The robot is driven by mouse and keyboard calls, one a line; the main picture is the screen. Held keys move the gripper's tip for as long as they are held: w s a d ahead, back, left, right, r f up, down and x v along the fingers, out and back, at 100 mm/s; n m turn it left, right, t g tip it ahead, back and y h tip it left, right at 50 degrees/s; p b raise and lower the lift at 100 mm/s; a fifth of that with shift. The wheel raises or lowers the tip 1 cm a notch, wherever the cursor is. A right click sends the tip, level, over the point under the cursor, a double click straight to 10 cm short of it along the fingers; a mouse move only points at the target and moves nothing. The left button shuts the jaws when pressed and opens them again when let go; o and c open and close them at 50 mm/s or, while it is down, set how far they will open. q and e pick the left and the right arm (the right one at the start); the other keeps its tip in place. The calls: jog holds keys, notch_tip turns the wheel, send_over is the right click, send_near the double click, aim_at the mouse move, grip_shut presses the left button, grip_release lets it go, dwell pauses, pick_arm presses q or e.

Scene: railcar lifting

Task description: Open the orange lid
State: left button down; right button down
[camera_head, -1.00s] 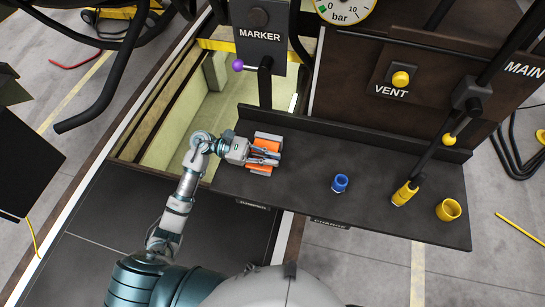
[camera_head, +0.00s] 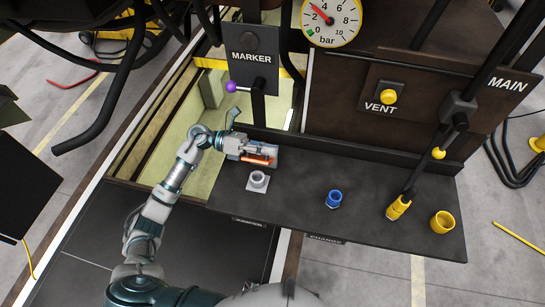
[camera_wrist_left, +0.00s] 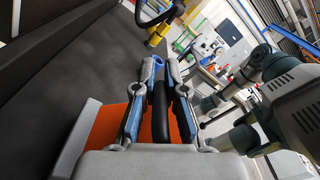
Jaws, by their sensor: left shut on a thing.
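The orange lid (camera_head: 257,160) is swung up at the left end of the dark shelf, at the back edge of a small grey fitting (camera_head: 258,180) with a round opening. My left gripper (camera_head: 272,154) is at the lid and partly hides it. In the left wrist view, the fingers of my left gripper (camera_wrist_left: 160,105) are shut on a dark bar (camera_wrist_left: 161,110), with the orange lid (camera_wrist_left: 105,128) beside and below them. Whether the bar is the lid's handle I cannot tell for certain. My right gripper is not in view.
The dark shelf (camera_head: 300,215) also carries a blue fitting (camera_head: 333,199), a yellow capped lever (camera_head: 398,207) and a yellow ring (camera_head: 442,222). A MARKER panel (camera_head: 252,68) with a purple-knobbed lever (camera_head: 232,86) stands behind my gripper.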

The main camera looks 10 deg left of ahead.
pick_arm(q)
jog(key=w+n, duration=0.2)
jog(key=r+n, duration=0.1)
jog(key=shift+w+a, duration=0.25)
jog(key=shift+w, duration=0.15)
jog(key=shift+w+f+n+p, duration=0.1)
jog(key=shift+w+f+n, duration=0.1)
jog(key=shift+w+n, duration=0.85)
jog(key=shift+w+f+n+p, duration=0.15)
jog(key=shift+w+f+n, duration=0.1)
jog(key=shift+w+n, duration=0.75)
jog(key=shift+w+f+n+p, duration=0.1)
jog(key=shift+w+f+n, duration=0.1)
jog(key=shift+w+n, duration=0.85)
jog(key=shift+s+n, duration=0.3)
jog(key=shift+s, duration=0.05)
